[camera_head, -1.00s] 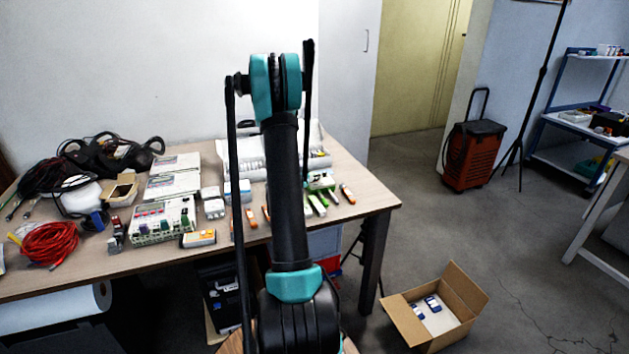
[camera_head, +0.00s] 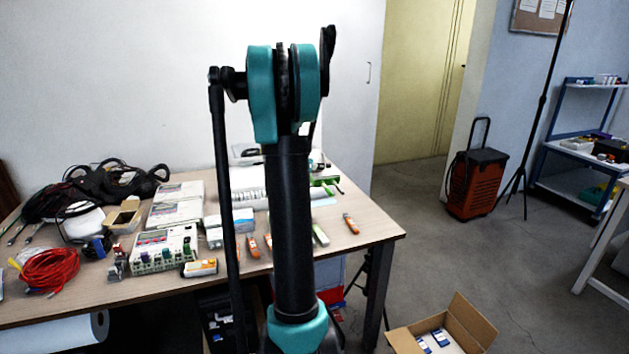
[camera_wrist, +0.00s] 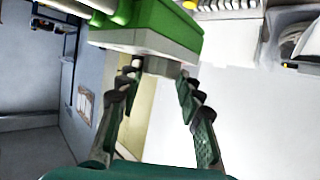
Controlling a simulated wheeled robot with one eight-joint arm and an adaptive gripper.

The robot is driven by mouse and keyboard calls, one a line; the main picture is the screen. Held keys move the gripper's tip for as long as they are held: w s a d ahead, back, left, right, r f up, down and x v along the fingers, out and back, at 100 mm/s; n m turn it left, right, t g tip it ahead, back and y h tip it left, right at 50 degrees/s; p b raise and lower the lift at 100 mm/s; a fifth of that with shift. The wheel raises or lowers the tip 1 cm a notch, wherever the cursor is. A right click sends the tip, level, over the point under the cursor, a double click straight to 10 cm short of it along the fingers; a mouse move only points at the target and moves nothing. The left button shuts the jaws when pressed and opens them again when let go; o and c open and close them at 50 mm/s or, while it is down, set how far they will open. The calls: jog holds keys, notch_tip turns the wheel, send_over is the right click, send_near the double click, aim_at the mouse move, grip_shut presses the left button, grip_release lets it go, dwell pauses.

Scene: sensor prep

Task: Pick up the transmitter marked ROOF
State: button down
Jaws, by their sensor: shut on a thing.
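In the head view my arm covers the gripper. A bit of green (camera_head: 326,181) shows just right of the arm, above the table's back right part, and looks like the held device.
The wooden table (camera_head: 375,225) bears a green-and-white terminal unit (camera_head: 165,250), a red cable coil (camera_head: 50,268) and an orange-handled tool (camera_head: 351,223). An open cardboard box (camera_head: 470,325) stands on the floor at right. A red wheeled case (camera_head: 474,183) stands farther back.

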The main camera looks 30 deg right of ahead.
jog(key=shift+r, duration=1.25)
jog(key=shift+c, duration=2.3)
grip_release()
